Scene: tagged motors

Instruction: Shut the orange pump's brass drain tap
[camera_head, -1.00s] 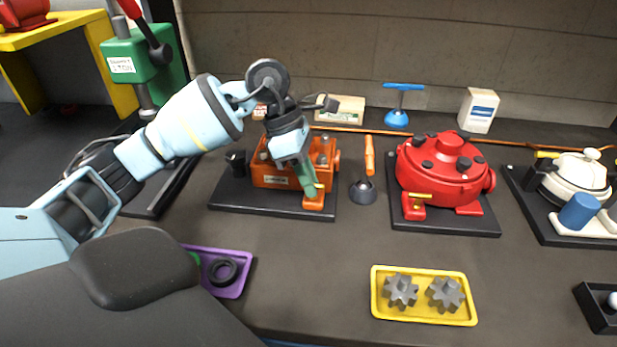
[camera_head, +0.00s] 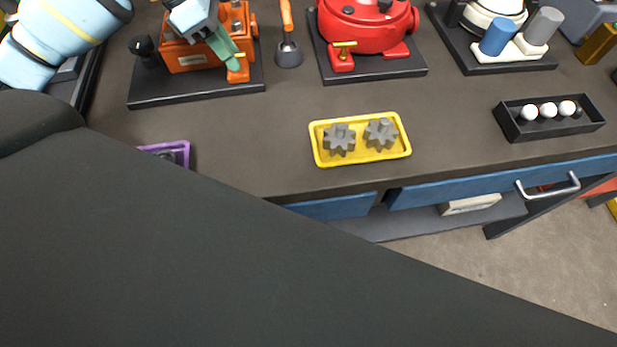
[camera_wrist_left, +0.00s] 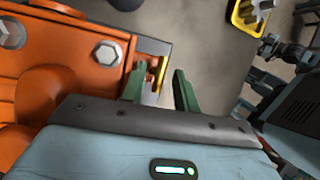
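The orange pump (camera_head: 200,52) sits on a black base plate (camera_head: 170,96) at the top left of the head view. Its brass drain tap (camera_head: 239,56) is on the small orange outlet at its front right, partly hidden by my fingers. My left gripper (camera_head: 226,50) reaches down to this outlet with its green fingertips. In the left wrist view the two green fingers (camera_wrist_left: 158,84) stand apart, with the brass tap (camera_wrist_left: 162,72) showing between them near the tips. I cannot tell whether either finger touches it. My right gripper does not show.
A red pump (camera_head: 365,30) with its own brass tap (camera_head: 344,47) stands to the right. An orange-handled tool (camera_head: 288,45) stands between the pumps. A yellow tray (camera_head: 318,157) with gears, a purple tray (camera_head: 182,149) and a black tray (camera_head: 516,133) of white balls lie in front.

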